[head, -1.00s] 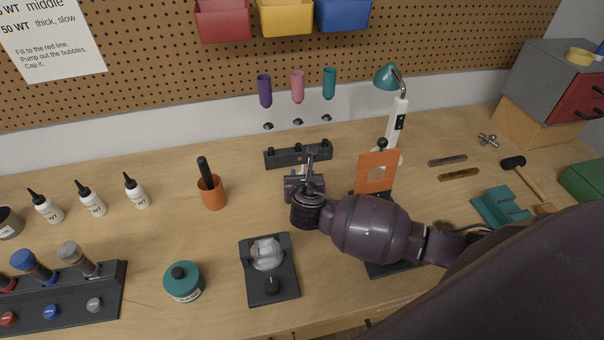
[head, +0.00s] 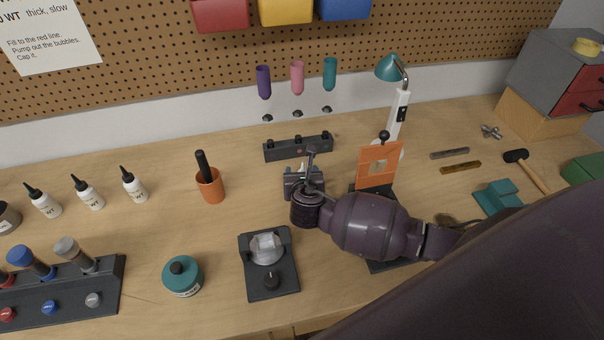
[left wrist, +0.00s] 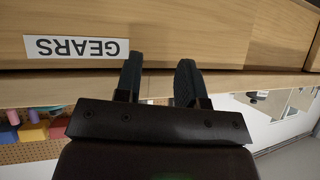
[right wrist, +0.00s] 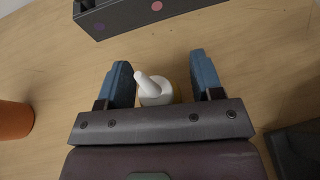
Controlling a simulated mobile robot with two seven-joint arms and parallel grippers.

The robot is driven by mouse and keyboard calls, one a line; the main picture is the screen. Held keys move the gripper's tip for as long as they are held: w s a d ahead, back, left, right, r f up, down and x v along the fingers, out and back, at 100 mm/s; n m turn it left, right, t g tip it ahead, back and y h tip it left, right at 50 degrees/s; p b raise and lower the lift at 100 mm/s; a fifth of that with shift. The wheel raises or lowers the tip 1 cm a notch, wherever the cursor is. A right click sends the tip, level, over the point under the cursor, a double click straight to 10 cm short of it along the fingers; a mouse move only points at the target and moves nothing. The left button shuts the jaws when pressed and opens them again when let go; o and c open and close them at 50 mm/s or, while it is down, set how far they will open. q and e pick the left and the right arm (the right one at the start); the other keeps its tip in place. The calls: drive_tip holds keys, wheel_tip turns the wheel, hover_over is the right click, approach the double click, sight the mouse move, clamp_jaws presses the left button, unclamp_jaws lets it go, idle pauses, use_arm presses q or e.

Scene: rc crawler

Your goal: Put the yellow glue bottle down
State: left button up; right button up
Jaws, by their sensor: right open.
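A small white glue bottle top with a slanted nozzle (right wrist: 153,90) shows between the fingers of my right gripper (right wrist: 164,82) in the right wrist view. A hint of yellow shows under its edge; most of its body is hidden from above. The fingers are apart, with a gap on each side of the bottle, which seems to stand on the table. In the head view my right gripper (head: 304,180) points down just in front of the dark rack, and its wrist hides the bottle almost wholly. My left gripper (left wrist: 160,85) is open and empty before a drawer front labelled GEARS.
The dark rack (head: 298,147) stands just behind my right gripper. An orange cup (head: 210,188) is to the left, a dark stand with an orange plate (head: 378,165) to the right. A black fixture (head: 270,282) is in front. Several white bottles stand farther left.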

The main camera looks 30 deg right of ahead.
drive_tip(key=shift+r, duration=0.1)
drive_tip(key=v, duration=1.2)
idle(0.4)
